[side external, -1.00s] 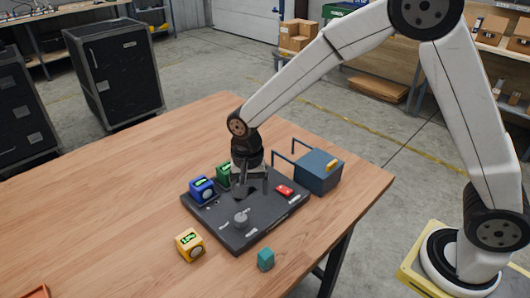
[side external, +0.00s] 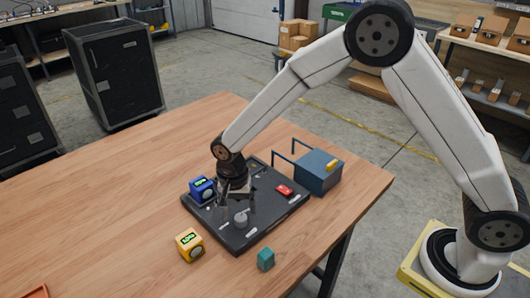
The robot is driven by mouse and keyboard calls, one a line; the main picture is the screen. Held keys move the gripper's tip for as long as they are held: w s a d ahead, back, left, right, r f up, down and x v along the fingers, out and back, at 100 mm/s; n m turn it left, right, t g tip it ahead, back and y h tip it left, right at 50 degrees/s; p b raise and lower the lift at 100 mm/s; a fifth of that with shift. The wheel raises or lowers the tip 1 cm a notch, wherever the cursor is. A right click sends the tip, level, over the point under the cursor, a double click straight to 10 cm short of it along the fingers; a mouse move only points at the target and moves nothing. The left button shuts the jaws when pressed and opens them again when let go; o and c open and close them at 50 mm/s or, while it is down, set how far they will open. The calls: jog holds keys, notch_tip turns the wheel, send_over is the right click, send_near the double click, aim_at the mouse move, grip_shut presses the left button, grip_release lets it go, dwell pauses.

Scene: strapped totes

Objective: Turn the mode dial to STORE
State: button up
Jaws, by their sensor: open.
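The mode dial (side external: 241,220) is a small grey knob on the front part of the dark panel (side external: 262,226). Its pointer direction and the label lettering are too small to read. My gripper (side external: 238,208) points down just above the dial, with its fingers apart and nothing held. I cannot tell whether the fingers reach down around the knob or touch it.
A blue block with a display (side external: 201,190) and a red part (side external: 284,190) sit on the panel. A yellow block (side external: 189,244) and a teal block (side external: 265,259) stand in front. A blue-grey tote (side external: 318,172) with handles is at right.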

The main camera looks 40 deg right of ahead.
aim_at(240, 218)
jog(key=shift+f, duration=1.85)
grip_shut()
